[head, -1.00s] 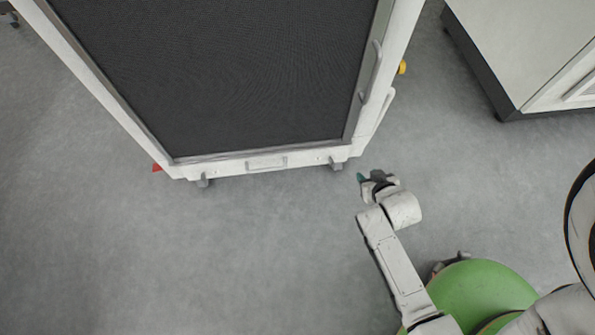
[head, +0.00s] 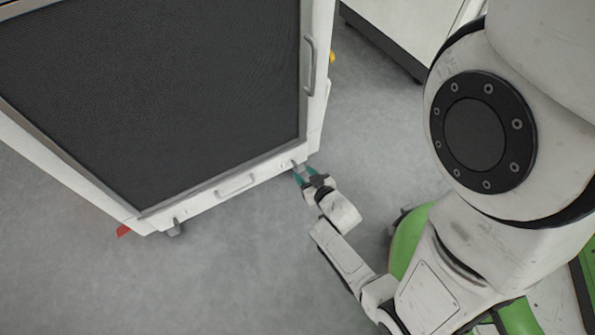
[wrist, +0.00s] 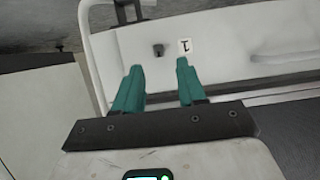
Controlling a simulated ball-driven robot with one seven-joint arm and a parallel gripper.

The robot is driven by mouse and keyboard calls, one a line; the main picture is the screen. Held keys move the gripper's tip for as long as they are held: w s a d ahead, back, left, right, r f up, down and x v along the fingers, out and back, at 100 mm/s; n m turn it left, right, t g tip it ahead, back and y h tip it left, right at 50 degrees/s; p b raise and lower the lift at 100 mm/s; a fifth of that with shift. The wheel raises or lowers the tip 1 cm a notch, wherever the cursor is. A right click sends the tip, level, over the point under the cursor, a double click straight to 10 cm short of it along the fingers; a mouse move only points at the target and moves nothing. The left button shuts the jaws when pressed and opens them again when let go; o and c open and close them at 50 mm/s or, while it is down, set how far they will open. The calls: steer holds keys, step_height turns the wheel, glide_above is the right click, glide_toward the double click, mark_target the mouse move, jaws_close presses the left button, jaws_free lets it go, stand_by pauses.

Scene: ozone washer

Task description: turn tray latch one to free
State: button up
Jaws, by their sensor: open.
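In the wrist view a small dark knob (wrist: 158,49), which looks like tray latch one, sits on a white panel beside a label marked 1 (wrist: 185,46). My gripper (wrist: 159,70) is open, with its two teal fingers apart and nothing between them. The knob shows just beyond the fingertips, in line with the gap; I cannot tell whether they touch the panel. In the head view my gripper (head: 303,175) is at the right end of the white cabinet's lower edge (head: 205,200). The knob is too small to make out there.
The cabinet has a dark mesh panel (head: 160,95) and a side handle (head: 308,65). A recessed grip (head: 237,186) is on its lower edge. A red piece (head: 123,230) shows at its left corner. Another white cabinet (head: 400,30) stands behind. The grey floor (head: 200,290) in front is clear.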

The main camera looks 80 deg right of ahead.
mark_target(296, 166)
steer(key=shift+b+x, duration=0.75)
steer(key=shift+x, duration=1.55)
steer(key=shift+s, duration=0.1)
jaws_close()
